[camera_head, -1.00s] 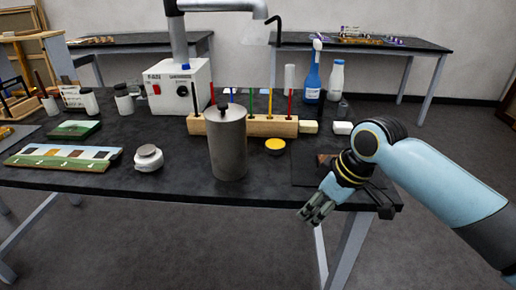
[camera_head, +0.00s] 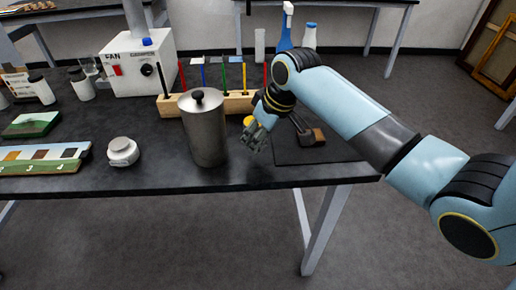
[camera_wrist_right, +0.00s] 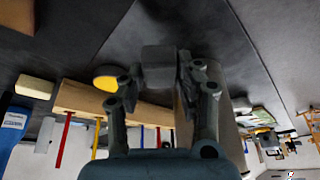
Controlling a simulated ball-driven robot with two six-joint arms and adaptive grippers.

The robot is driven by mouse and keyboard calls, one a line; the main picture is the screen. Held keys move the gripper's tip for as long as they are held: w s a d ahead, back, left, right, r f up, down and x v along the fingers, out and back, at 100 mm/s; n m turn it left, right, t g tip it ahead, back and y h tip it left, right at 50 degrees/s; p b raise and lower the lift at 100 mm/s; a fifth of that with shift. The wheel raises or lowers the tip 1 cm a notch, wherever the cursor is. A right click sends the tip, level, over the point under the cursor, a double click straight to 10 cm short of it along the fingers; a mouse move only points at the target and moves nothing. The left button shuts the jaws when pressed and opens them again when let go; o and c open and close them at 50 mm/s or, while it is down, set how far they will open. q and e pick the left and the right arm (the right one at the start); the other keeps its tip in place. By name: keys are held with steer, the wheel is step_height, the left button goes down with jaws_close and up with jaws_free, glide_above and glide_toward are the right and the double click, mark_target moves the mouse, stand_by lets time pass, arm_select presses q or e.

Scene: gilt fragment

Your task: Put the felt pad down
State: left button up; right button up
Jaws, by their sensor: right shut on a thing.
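My right gripper (camera_head: 256,142) is over the table, just right of the steel canister and in front of the pen rack. In the right wrist view its two fingers (camera_wrist_right: 158,80) are shut on a small grey block-like piece, which I take for the felt pad (camera_wrist_right: 158,58). The pad appears held above the dark tabletop; the exact gap cannot be told. In the head view the pad is hard to make out among the fingers. My left gripper is not in view.
The steel canister (camera_head: 205,130) stands close left of the gripper. The wooden rack (camera_head: 215,103) with upright coloured sticks and a yellow disc (camera_wrist_right: 105,78) lie behind. A dark mat (camera_head: 330,149) with a brown block (camera_head: 312,137) is at right.

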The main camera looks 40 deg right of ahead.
step_height(320, 180, down, 4)
steer(key=shift+r, duration=0.2)
steer(key=shift+f, duration=0.2)
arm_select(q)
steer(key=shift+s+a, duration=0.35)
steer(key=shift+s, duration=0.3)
arm_select(e)
steer(key=shift+f, duration=0.15)
steer(key=o, duration=1)
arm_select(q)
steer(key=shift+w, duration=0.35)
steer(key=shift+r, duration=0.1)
arm_select(e)
steer(key=shift+s+r, duration=0.1)
steer(key=shift+r, duration=0.35)
arm_select(q)
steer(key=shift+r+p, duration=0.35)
steer(key=shift+p, duration=0.1)
arm_select(e)
steer(key=v, duration=1.1)
steer(key=shift+s+r, duration=0.1)
steer(key=shift+r, duration=0.1)
